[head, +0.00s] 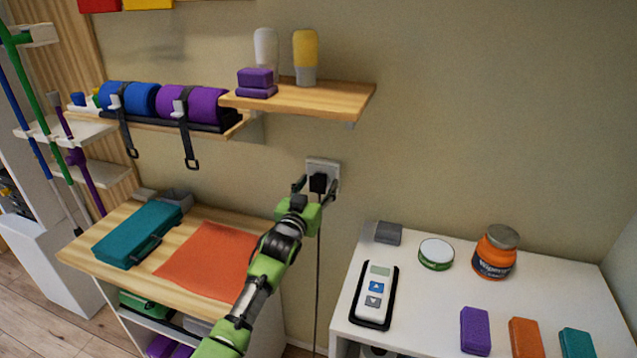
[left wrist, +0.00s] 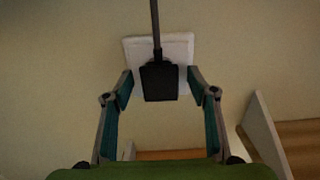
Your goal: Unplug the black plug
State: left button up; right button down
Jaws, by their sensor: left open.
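The black plug (head: 318,182) sits in a white wall socket (head: 330,165), between the two tables and below the shelf. Its dark cable (head: 318,270) hangs straight down the wall. In the left wrist view the plug (left wrist: 159,82) is against the socket plate (left wrist: 180,47), with the cable (left wrist: 155,25) running to the top of the picture. My left gripper (head: 317,187) is at the plug, fingers apart. In the wrist view its fingertips (left wrist: 160,88) stand on either side of the plug with a gap at each side. My right gripper is not in view.
A wooden shelf (head: 300,97) with bottles and purple blocks is above the socket. At left, a wooden-topped table (head: 200,228) bears a teal case (head: 138,236) and an orange cloth (head: 212,262). At right, a white table (head: 420,330) holds a remote-like device (head: 375,296), jars and coloured blocks.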

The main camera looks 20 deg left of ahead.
aim_at(317, 186)
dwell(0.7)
pick_arm(q)
grip_shut()
jog(key=shift+s+p, duration=0.25)
jog(key=shift+p, duration=0.2)
jog(key=shift+s+r+p, duration=0.1)
jog(key=shift+s+p, duration=0.35)
jog(key=shift+s, duration=0.2)
jog(key=shift+s+a+p, duration=0.1)
jog(key=shift+s+p, duration=1.45)
jog(key=shift+s, duration=0.55)
